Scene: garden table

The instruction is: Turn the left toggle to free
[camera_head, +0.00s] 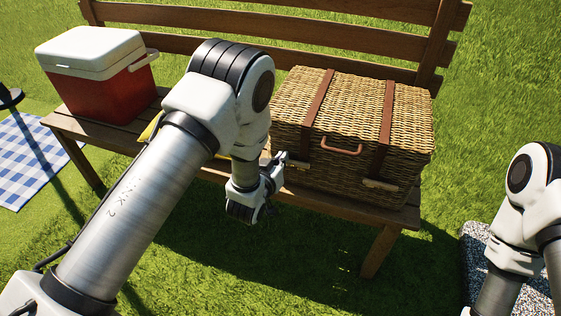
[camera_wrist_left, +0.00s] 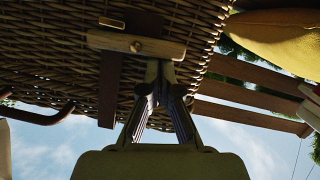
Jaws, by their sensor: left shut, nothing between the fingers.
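The wicker basket (camera_head: 350,110) stands closed on the bench, with two brown straps over its front. The left toggle is a pale wooden bar (camera_wrist_left: 135,45) lying crosswise over the left strap (camera_wrist_left: 109,85), with a small peg at its middle. In the head view it is mostly hidden by my gripper. My left gripper (camera_head: 281,158) is at the basket's front, by the left strap. In the left wrist view its fingertips (camera_wrist_left: 160,65) are together and empty at the bar's right part; I cannot tell whether they touch it. The right toggle (camera_head: 380,185) lies crosswise on the right strap.
The basket's carrying handle (camera_head: 341,147) is between the straps. A red and white cooler (camera_head: 95,80) stands on the bench (camera_head: 393,212) at left. Something yellow (camera_wrist_left: 280,30) lies beside the basket. Grass in front of the bench is open. My right arm's gripper is out of view.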

